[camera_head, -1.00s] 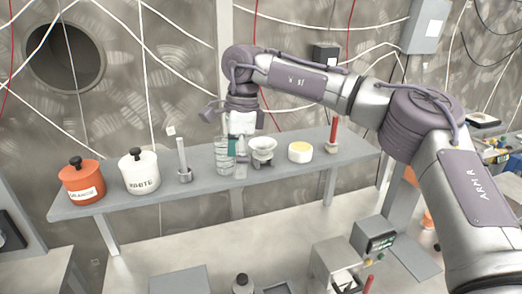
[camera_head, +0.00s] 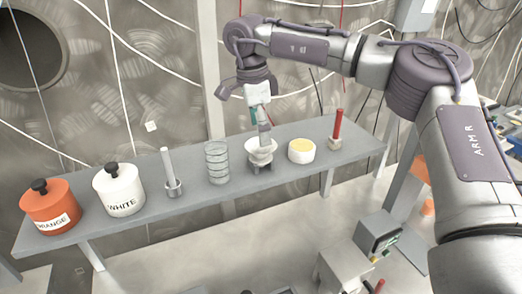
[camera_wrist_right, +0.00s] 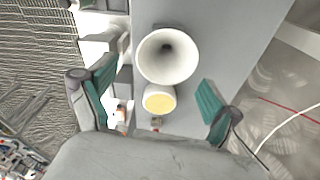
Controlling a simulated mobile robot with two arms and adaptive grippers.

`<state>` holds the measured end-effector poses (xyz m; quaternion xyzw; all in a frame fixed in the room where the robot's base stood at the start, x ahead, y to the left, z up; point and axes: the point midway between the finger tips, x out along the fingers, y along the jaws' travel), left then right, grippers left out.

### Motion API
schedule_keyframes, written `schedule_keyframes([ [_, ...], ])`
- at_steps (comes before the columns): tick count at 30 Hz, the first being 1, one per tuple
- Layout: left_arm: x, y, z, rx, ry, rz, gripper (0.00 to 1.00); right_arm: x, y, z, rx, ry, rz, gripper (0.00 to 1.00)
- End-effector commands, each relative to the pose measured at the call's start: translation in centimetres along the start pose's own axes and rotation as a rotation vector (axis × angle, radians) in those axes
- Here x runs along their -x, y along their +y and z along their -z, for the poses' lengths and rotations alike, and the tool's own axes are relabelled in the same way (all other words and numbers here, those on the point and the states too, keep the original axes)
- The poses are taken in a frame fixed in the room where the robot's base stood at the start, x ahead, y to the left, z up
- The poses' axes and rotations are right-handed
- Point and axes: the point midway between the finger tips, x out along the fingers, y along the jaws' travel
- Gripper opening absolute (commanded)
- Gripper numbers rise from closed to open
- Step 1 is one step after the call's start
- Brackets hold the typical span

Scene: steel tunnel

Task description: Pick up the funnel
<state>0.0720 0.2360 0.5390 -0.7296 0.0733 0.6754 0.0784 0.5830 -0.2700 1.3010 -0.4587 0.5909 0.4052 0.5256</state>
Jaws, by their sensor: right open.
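The white funnel (camera_head: 261,156) sits wide mouth up in a small grey stand on the shelf, between the ribbed clear beaker and the yellow-topped white jar. In the right wrist view the funnel (camera_wrist_right: 182,66) shows its round mouth and dark central hole. My right gripper (camera_head: 264,127) is just above the funnel, pointing down; a finger overlaps its rim in the head view, and I cannot tell whether they touch. In the wrist view its green-padded fingers (camera_wrist_right: 157,82) are wide apart with nothing gripped. My left gripper is not in view.
The clear beaker (camera_head: 217,163) stands left of the funnel, the yellow-topped jar (camera_head: 301,156) close on its right. A red rod in a holder (camera_head: 337,130) is further right. A rod in a cup (camera_head: 172,178), a white pot (camera_head: 120,195) and an orange pot (camera_head: 50,212) stand left.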

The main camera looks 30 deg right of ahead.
Motion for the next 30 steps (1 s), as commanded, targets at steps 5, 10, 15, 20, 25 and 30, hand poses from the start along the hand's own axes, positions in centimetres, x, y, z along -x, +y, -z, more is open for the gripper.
schedule_keyframes([
  [5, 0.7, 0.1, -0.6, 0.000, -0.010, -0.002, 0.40, -1.9, 0.0, 0.0, 0.000, 0.000, -0.001, 0.90],
  [10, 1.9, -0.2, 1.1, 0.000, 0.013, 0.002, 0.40, -2.9, -0.1, -0.2, 0.000, 0.002, -0.003, 0.90],
  [15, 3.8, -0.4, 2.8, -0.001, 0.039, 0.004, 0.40, -5.4, -0.3, -0.5, 0.000, 0.003, -0.003, 0.90],
  [20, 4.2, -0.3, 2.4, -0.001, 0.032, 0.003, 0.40, -7.1, -0.3, -0.5, 0.001, 0.002, 0.000, 0.90],
  [25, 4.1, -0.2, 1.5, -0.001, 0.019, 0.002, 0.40, -7.4, -0.4, -0.6, 0.000, 0.001, 0.002, 0.90],
  [30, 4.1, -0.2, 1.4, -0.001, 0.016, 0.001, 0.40, -7.4, -0.4, -0.6, 0.000, 0.000, 0.002, 0.73],
])
